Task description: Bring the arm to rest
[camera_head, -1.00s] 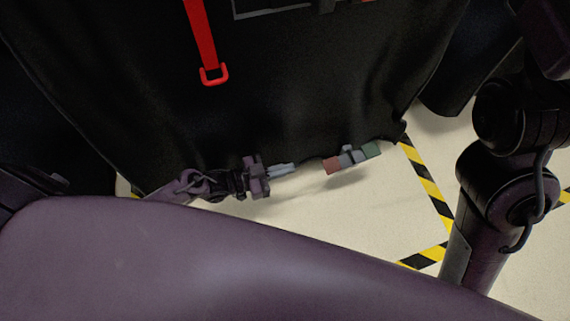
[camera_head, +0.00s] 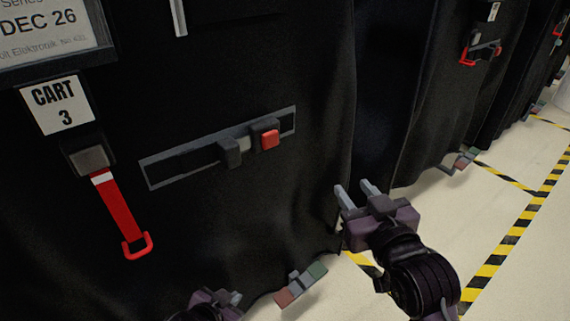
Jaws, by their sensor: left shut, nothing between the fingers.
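My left gripper (camera_head: 234,298) shows at the bottom edge, low in front of the black cart cover. Its fingers are together with nothing between them, and most of its arm is out of the picture. My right gripper (camera_head: 356,194) is right of centre, pointing up and left. Its two grey fingers are apart and empty, in front of the cover's right edge.
The black cover of cart 3 (camera_head: 220,95) fills the left. A red strap (camera_head: 118,210) hangs from it, beside a grey strip (camera_head: 170,168) with a red button (camera_head: 270,138). More covered carts (camera_head: 455,110) stand behind. Pale floor with yellow-black tape (camera_head: 500,245) lies open at right.

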